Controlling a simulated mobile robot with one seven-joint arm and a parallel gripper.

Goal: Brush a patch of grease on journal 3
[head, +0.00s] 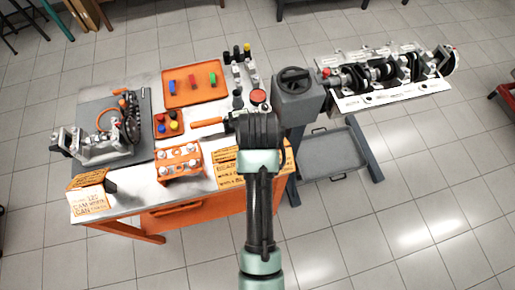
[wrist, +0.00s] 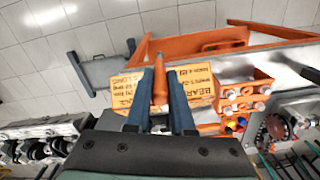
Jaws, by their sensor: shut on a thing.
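The crankshaft (head: 385,71) lies in an engine block (head: 398,92) on the stand at the right in the head view. Labels stand along it, too small to read, so I cannot tell which journal is 3. My gripper (head: 258,128) is over the right end of the bench, left of the stand and well apart from the crankshaft. In the wrist view my gripper (wrist: 160,98) is shut on an orange tapered handle (wrist: 160,82), apparently the brush's. The bristles and any grease are not visible.
The stand's grey head (head: 299,98) is close to the right of my gripper. The bench (head: 135,199) carries an orange tray (head: 193,96), an orange block with bolts (head: 179,165), a camshaft assembly (head: 105,145) and yellow cards (head: 228,176).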

